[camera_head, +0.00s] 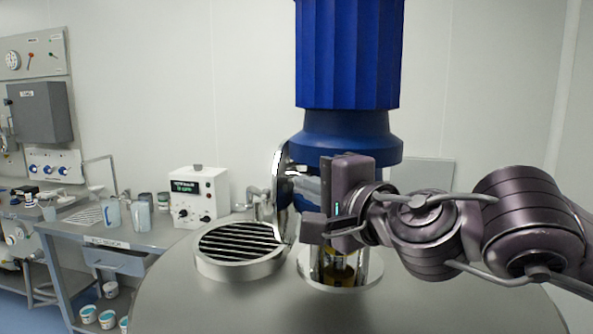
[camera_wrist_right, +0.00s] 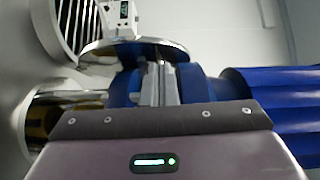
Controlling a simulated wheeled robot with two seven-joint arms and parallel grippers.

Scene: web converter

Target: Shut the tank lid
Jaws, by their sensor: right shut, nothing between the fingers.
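The tank (camera_head: 220,300) is a broad steel top with a round hatch (camera_head: 240,268) covered by a dark slotted grate. Its shiny round lid (camera_head: 281,172) stands open, roughly upright, at the right edge of the hatch. In the wrist view the lid (camera_wrist_right: 110,46) shows as a thin shiny disc beyond the fingers, with the grate (camera_wrist_right: 75,22) behind it. My right gripper (camera_head: 308,190) is shut and empty, just right of the lid and in front of the blue mixer. Its fingers (camera_wrist_right: 158,84) point toward the lid; contact cannot be told. My left gripper is not in view.
The blue mixer motor (camera_head: 348,55) rises from the tank close behind my right gripper. Its round steel base (camera_head: 312,276) is below. A bench (camera_head: 150,238) with a white control box (camera_head: 203,197) and jugs stands at left. Space above the grate is clear.

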